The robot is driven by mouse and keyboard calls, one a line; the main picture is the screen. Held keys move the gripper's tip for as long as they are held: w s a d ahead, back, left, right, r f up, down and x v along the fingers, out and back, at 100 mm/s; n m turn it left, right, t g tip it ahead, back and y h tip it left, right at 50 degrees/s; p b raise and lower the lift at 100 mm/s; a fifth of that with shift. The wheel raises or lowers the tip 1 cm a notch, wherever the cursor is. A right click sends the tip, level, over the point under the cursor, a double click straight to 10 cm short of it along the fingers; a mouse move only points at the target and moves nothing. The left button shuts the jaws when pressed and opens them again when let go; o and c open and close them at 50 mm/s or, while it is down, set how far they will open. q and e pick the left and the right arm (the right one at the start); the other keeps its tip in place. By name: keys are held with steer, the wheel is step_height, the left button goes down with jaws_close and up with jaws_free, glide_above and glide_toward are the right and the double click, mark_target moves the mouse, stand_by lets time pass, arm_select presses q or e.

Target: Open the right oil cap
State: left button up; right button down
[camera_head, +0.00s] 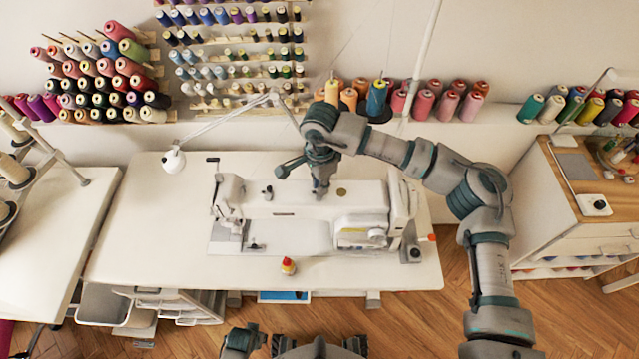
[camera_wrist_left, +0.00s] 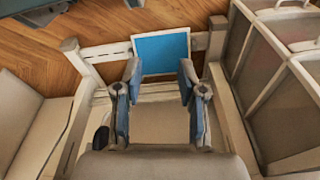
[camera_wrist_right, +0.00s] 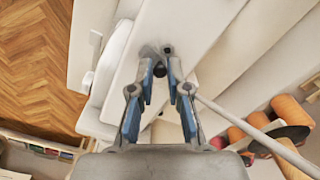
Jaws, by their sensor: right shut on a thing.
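The white sewing machine (camera_head: 290,204) stands on the white table. My right gripper (camera_head: 320,192) reaches down from above onto the top of the machine. In the right wrist view its fingertips (camera_wrist_right: 160,72) are close together around a small dark cap (camera_wrist_right: 160,69), the right oil cap as far as I can tell. The fingers mostly hide it in the head view. A second dark knob (camera_head: 268,190) stands further left on the machine. My left gripper (camera_wrist_left: 158,80) is open and empty, low in front of the table, above a blue panel (camera_wrist_left: 160,52).
A small red-topped bottle (camera_head: 288,267) stands on the table (camera_head: 140,240) in front of the machine. A white lamp (camera_head: 174,160) is at the table's back left. Thread spools (camera_head: 425,103) line the shelf behind. The table's left part is clear.

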arm_select(q)
steer(key=shift+w+r, duration=0.15)
steer(key=shift+r, duration=0.4)
arm_select(e)
steer(key=shift+w+n, duration=0.15)
steer(key=shift+n, duration=0.35)
steer(key=c, duration=1.3)
jaws_free()
arm_select(q)
steer(key=shift+w+d, duration=0.1)
steer(key=shift+w, duration=0.05)
arm_select(e)
steer(key=shift+o, duration=0.7)
steer(key=shift+d, duration=0.1)
steer(key=shift+r, duration=0.3)
step_height(320, 180, up, 11)
steer(key=shift+w, duration=0.15)
steer(key=shift+r, duration=0.1)
